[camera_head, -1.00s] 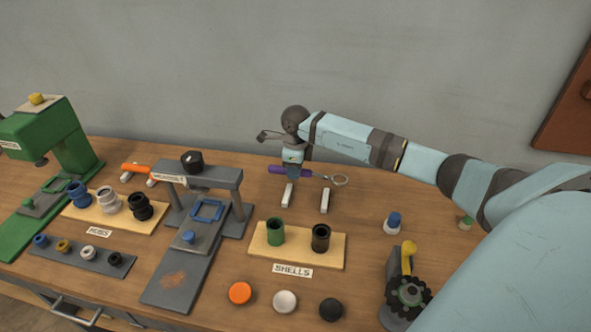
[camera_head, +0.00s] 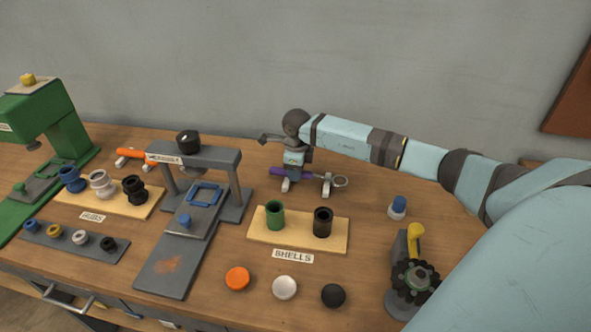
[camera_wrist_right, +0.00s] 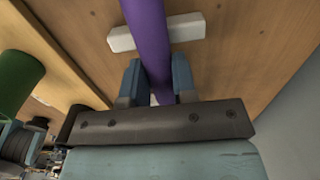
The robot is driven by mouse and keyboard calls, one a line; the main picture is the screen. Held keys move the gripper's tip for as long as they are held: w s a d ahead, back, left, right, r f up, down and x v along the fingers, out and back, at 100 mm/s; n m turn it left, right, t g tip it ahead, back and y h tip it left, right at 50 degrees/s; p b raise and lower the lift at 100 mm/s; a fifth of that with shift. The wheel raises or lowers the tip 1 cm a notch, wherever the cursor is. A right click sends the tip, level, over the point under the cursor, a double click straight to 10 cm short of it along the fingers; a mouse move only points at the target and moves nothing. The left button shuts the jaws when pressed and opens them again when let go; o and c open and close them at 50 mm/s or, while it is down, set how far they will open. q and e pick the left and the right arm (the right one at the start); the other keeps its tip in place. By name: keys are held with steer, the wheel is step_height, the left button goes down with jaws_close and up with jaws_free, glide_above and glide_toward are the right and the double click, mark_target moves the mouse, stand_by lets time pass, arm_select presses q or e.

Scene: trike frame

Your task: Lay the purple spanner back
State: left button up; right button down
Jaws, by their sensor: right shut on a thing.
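The purple spanner (camera_head: 309,176) lies across two white rests at the back of the bench, a left one (camera_head: 286,186) and a right one (camera_head: 327,189). Its metal ring end (camera_head: 340,182) points right, past the right rest. My right gripper (camera_head: 291,175) comes from above and is shut on the purple handle near its left end. In the right wrist view the handle (camera_wrist_right: 146,35) runs between both fingers (camera_wrist_right: 156,75) and crosses a white rest (camera_wrist_right: 184,28). I cannot tell if it fully touches the rests. My left gripper is not in view.
The shells board (camera_head: 335,243) with a green and a black shell stands in front of the rests. A grey assembly stand (camera_head: 236,190) is to the left, with an orange-handled tool (camera_head: 132,154) behind it.

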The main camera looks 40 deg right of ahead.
steer(key=shift+f, duration=0.15)
steer(key=c, duration=0.8)
jaws_free()
step_height(320, 180, up, 14)
steer(key=shift+s+d+f+b, duration=0.1)
steer(key=shift+s+b, duration=0.05)
steer(key=shift+b, duration=0.4)
